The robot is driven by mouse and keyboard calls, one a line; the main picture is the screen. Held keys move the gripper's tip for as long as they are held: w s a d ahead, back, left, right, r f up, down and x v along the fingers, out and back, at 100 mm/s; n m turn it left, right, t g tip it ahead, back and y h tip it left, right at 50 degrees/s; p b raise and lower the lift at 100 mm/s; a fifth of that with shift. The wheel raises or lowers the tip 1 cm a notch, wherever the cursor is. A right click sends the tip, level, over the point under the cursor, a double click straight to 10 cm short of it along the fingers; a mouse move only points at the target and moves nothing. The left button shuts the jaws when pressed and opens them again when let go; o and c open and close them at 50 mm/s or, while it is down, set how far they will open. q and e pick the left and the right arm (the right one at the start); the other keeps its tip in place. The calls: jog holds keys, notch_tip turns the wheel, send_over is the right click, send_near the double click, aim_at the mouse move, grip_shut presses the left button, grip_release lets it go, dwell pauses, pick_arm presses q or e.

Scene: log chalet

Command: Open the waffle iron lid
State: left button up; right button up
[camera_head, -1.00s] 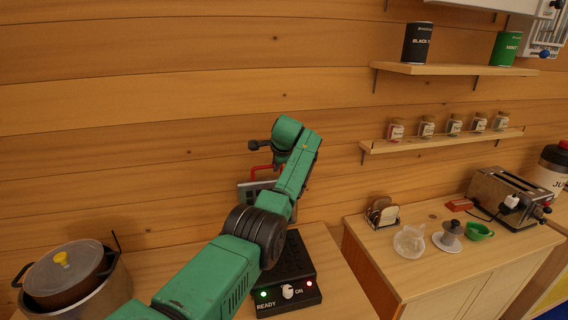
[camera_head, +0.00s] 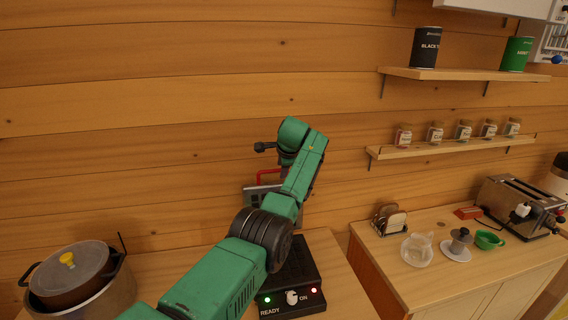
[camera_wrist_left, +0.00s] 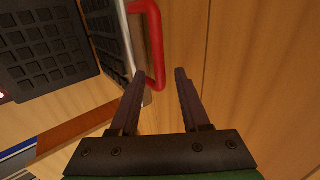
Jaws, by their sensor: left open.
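The waffle iron has a black base (camera_head: 313,278) with READY and ON lights and a white knob, partly hidden behind my left arm. Its lid (camera_head: 255,192) stands raised, roughly upright, at the back of the base. The lid's red handle (camera_head: 268,173) shows at its top edge. In the left wrist view the gridded base plate (camera_wrist_left: 42,48) and lid (camera_wrist_left: 103,30) are apart at a wide angle. My left gripper (camera_wrist_left: 159,74) is open, its fingertips close to the red handle (camera_wrist_left: 158,45); contact cannot be told. My right gripper is not in view.
A lidded pot (camera_head: 75,285) stands left of the waffle iron. On the right counter are a toaster (camera_head: 520,205), a toast rack (camera_head: 390,220), a glass jug (camera_head: 417,249) and a green cup (camera_head: 488,240). Shelves with canisters and jars hang on the log wall.

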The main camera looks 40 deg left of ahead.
pick_arm(q)
jog(key=b+v, duration=0.5)
jog(key=v, duration=0.9)
jog(key=shift+b, duration=0.4)
jog(key=shift+f, duration=0.1)
jog(key=shift+d, duration=0.15)
